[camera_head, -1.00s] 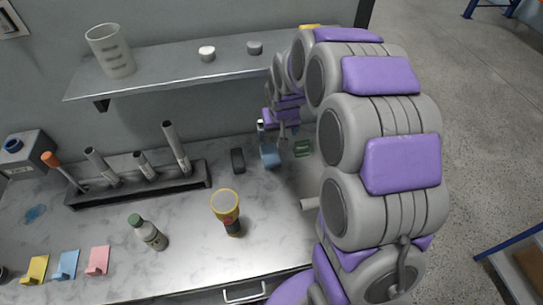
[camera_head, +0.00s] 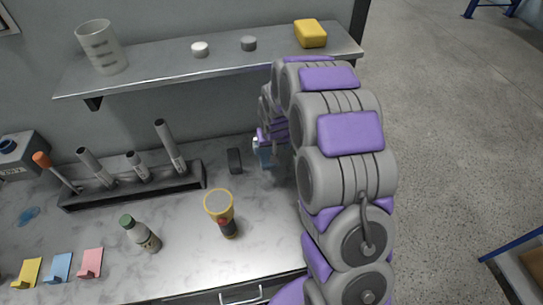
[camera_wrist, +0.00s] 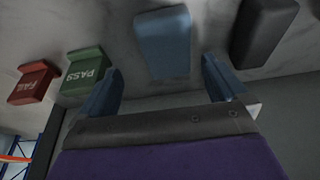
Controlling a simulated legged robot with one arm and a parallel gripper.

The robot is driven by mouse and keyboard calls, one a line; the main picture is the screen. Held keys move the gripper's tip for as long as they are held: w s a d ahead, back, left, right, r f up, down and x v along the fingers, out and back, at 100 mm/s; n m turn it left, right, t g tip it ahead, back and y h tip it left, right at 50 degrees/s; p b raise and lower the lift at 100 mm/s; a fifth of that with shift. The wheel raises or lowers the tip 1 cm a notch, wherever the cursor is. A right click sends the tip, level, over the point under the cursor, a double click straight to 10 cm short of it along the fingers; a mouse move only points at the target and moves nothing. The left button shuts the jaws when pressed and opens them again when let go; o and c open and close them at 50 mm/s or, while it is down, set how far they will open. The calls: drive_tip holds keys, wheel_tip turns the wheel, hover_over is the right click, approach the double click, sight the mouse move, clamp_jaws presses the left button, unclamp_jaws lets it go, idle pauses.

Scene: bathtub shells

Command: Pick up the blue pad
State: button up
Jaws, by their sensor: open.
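My gripper (camera_wrist: 161,80) has its two blue fingers spread apart with nothing between them. In the wrist view a plain blue block-like piece (camera_wrist: 162,42) lies just beyond the fingertips, roughly centred between them. In the head view my gripper (camera_head: 262,142) is at the back of the counter, and the blue piece (camera_head: 265,156) shows only partly beside it, mostly hidden by my arm. A separate light-blue pad (camera_head: 58,267) lies at the front left of the counter, between a yellow pad (camera_head: 28,272) and a pink pad (camera_head: 90,262), far from my gripper.
A dark block (camera_wrist: 262,32) lies right of the blue piece; green PASS (camera_wrist: 84,72) and red FAIL (camera_wrist: 33,82) blocks lie left. A shelf (camera_head: 225,60) overhangs the back.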

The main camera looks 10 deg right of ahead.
sight(264, 154)
drive_tip(key=f, duration=0.1)
drive_tip(key=a+f, duration=0.1)
drive_tip(key=f, duration=0.1)
drive_tip(key=w+a+f+b, duration=0.1)
drive_tip(key=shift+w+a+f, duration=0.1)
drive_tip(key=shift+a+f, duration=0.1)
drive_tip(key=shift+a, duration=0.05)
drive_tip(key=shift+d, duration=1.25)
drive_tip(key=shift+c, duration=1.9)
drive_tip(key=shift+a, duration=0.95)
drive_tip(key=c, duration=0.4)
drive_tip(key=shift+a, duration=0.1)
drive_tip(key=shift+c, duration=1.6)
drive_tip(key=shift+d+r, duration=0.1)
drive_tip(key=shift+d, duration=0.7)
drive_tip(key=shift+c, duration=0.2)
drive_tip(key=shift+r, duration=0.15)
wheel_tip(264, 154, up, 10)
drive_tip(key=p, duration=0.2)
